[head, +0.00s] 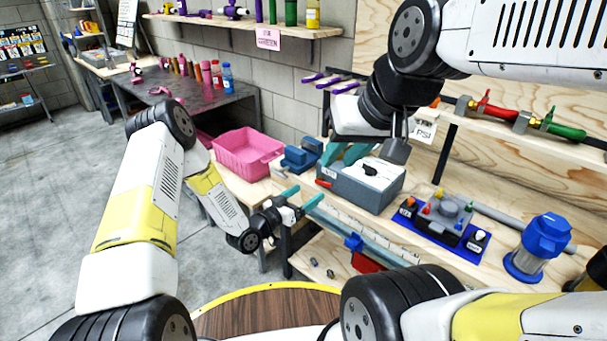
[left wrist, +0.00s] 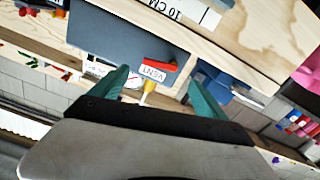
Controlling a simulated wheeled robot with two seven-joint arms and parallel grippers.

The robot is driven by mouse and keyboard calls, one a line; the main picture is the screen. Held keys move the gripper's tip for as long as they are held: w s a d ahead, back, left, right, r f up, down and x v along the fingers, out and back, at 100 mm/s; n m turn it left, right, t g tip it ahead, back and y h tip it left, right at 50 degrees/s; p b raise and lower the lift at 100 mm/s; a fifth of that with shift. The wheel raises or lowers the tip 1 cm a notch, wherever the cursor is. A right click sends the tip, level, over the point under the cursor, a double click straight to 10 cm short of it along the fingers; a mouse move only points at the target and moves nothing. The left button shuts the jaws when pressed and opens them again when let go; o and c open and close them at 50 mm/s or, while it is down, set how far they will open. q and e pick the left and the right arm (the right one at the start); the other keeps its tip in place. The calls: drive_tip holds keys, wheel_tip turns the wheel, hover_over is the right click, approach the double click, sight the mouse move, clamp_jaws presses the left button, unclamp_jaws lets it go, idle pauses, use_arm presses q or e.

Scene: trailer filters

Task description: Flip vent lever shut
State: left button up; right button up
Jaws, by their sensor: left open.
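The grey-blue box (head: 362,187) stands at the front edge of the wooden workbench. Its small red lever (head: 325,183) is on the left end. In the left wrist view the box (left wrist: 125,40) is ahead, with the red lever (left wrist: 160,66) above a white VENT label (left wrist: 153,74) and a yellow stub (left wrist: 148,87). My left gripper (head: 302,198) is open and empty, just short of that end. In the left wrist view its teal fingers (left wrist: 158,78) lie either side of the lever, apart from it. My right gripper (head: 347,153) is above and behind the box; its fingertips are partly hidden.
A blue-based valve unit (head: 440,228) and a blue pump (head: 540,245) stand right of the box. A blue vise (head: 300,158) and a pink bin (head: 248,153) are to its left. A shelf rail with red and green tools (head: 520,118) runs behind.

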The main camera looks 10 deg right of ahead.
sight(322, 183)
use_arm(q)
drive_tip(key=x, duration=0.7)
drive_tip(key=shift+w+d, duration=0.15)
drive_tip(key=shift+c, duration=0.3)
drive_tip(key=c, duration=1.3)
drive_tip(key=m, duration=0.2)
drive_tip(key=shift+f+m, duration=0.3)
drive_tip(key=shift+m, duration=0.1)
drive_tip(key=o, duration=1.4)
drive_tip(key=shift+c, duration=0.2)
